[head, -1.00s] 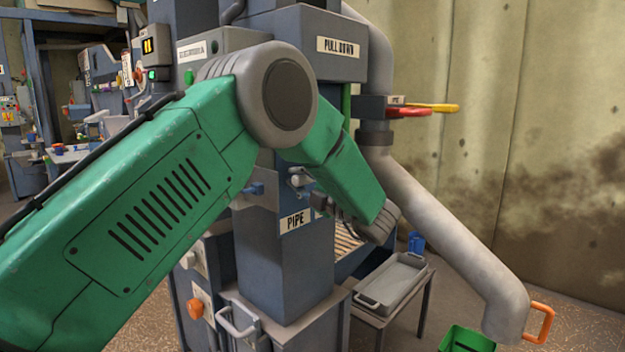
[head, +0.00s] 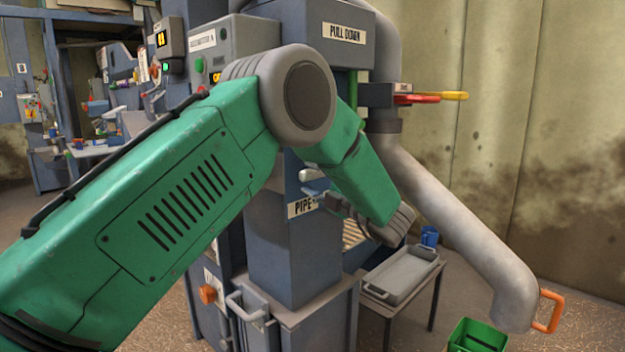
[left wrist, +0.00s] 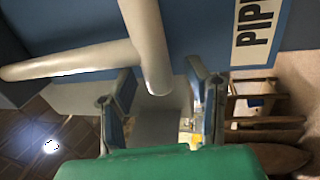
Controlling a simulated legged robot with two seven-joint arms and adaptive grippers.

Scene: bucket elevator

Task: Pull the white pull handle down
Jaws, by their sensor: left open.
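The white pull handle (head: 311,174) sticks out from the blue-grey column above the PIPE label (head: 303,206), partly hidden behind my left forearm in the head view. In the left wrist view the white handle (left wrist: 147,45) shows as a pale bar with a rounded end, crossed by another pale bar. My left gripper (head: 328,199) is close to the handle, just below it in the head view. In the left wrist view its two fingers (left wrist: 160,98) are apart, with the bar's end showing between them. Contact cannot be told. My right gripper is out of view.
A PULL DOWN sign (head: 344,33) is on the machine above. A grey tray (head: 402,277) stands on a small table. A green bin (head: 474,336) is at the lower right.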

